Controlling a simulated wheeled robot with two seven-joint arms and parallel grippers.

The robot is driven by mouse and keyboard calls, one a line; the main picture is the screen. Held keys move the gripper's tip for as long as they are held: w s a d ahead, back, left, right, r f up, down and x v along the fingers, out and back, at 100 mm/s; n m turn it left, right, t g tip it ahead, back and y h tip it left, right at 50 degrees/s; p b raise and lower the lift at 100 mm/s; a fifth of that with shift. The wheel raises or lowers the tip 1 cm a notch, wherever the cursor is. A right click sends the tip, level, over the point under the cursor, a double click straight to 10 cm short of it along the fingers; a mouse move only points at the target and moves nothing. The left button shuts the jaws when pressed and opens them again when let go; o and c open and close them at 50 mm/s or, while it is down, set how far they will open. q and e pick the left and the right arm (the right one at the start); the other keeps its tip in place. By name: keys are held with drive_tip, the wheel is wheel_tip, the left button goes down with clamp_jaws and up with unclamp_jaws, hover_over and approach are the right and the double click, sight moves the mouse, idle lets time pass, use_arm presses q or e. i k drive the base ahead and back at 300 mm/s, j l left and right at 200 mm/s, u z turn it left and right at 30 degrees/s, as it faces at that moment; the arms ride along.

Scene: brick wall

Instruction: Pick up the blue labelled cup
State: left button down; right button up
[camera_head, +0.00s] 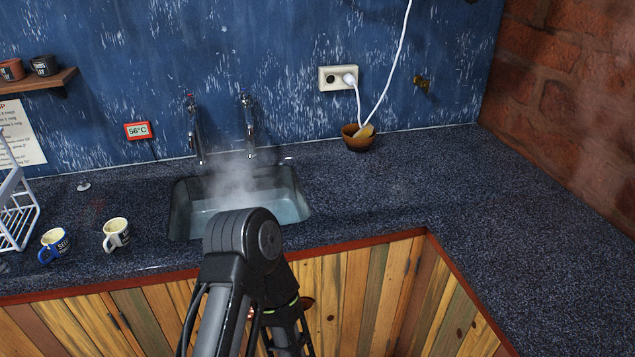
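The blue cup (46,254) stands on the dark speckled counter at the far left. It has a pale label with dark lettering, too small to read fully, and a pale inside; its handle points to the lower left. A white mug (112,243) with dark marks stands upright to its right, apart from it. One of my arms rises from the bottom middle, bends in front of the sink and goes back down. I cannot make out gripper fingers on it. Neither gripper is visible, and nothing of mine touches the cups.
A steaming sink (181,212) holds water below two taps (249,125). A white wire rack (22,215) stands close left of the blue cup. A brown bowl (357,142) sits near the back wall.

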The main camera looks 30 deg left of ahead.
sight(53, 248)
drive_tip(key=u, duration=2.4)
drive_tip(key=i+j, duration=0.3)
drive_tip(key=j, duration=0.15)
drive_tip(key=i+j, duration=0.25)
drive_tip(key=j, duration=0.2)
drive_tip(key=i+j, duration=0.3)
drive_tip(key=j, duration=0.15)
drive_tip(key=z, duration=1.7)
